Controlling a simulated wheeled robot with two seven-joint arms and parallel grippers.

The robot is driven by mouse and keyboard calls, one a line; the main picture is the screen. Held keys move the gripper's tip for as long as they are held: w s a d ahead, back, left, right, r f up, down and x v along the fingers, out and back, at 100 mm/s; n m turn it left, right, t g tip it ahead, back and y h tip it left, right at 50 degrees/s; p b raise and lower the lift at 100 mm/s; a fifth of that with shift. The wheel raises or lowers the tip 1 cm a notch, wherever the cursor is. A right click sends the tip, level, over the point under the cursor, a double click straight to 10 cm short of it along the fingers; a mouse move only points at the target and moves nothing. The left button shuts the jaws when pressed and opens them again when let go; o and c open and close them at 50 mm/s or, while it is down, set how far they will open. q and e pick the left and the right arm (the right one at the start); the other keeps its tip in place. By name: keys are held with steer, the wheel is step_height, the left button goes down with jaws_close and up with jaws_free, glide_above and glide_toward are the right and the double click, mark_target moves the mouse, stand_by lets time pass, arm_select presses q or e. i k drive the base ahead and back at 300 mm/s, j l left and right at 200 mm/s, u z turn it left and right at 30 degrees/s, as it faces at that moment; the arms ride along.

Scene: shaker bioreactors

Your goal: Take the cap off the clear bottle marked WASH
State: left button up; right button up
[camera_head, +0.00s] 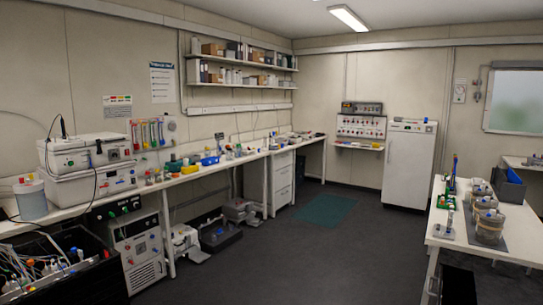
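I cannot pick out the clear bottle marked WASH or its cap. Many small bottles and vessels stand along the left wall bench (262,152), but they are too small for me to read any marking. Clear jars (489,228) stand on the right table, also with no readable label. Neither of my grippers is in view.
Stacked white instruments (88,160) stand on the near end of the left bench. A black crate (103,283) with tubing and bottles is at lower left. A white fridge (409,165) stands at the back.

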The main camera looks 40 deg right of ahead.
mark_target(229, 154)
steer(key=z, duration=1.1)
steer(key=i+l+z, duration=0.1)
steer(key=i+z, duration=0.35)
steer(key=i, duration=4.65)
steer(key=i+u, duration=0.2)
steer(key=i, duration=0.25)
steer(key=i+l+u, duration=0.15)
steer(key=i, duration=0.35)
steer(key=i+l+u, duration=0.2)
steer(key=i, duration=0.25)
steer(key=i+l+u, duration=0.2)
steer(key=i, duration=0.25)
